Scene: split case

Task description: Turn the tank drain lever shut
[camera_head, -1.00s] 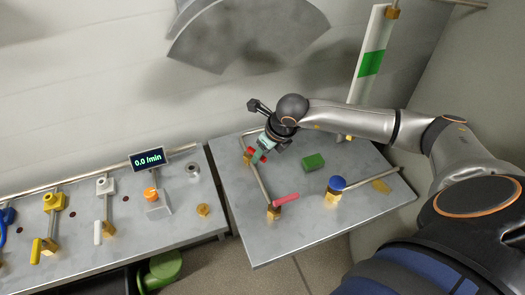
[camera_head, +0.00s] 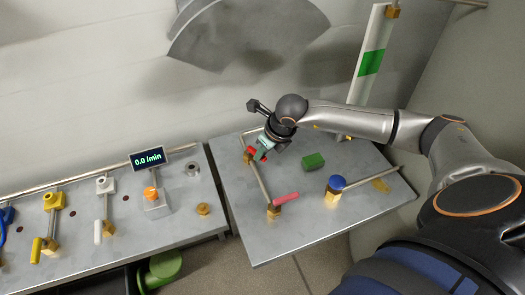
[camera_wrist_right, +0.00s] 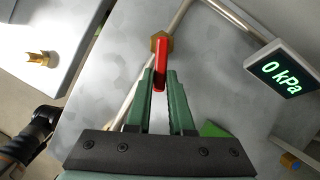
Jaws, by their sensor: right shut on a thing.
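A red lever (camera_head: 252,152) sits on a brass valve at the back left of the right-hand metal table. In the right wrist view, the red lever (camera_wrist_right: 160,66) stands out from its brass valve body (camera_wrist_right: 160,42) on a thin pipe. My right gripper (camera_head: 259,157) is at this lever; in the wrist view its green fingers (camera_wrist_right: 160,82) are shut on the red lever. A pink lever (camera_head: 286,197) on another brass valve lies at the front of the same pipe. No label shows which one is the tank drain lever. My left gripper is out of view.
The right table (camera_head: 310,215) also bears a green block (camera_head: 314,161) and a blue-knobbed valve (camera_head: 337,183). A white column with a green band (camera_head: 370,60) stands behind. A display reading 0 kPa (camera_wrist_right: 281,77) shows in the wrist view. The left bench (camera_head: 125,235) holds several valves.

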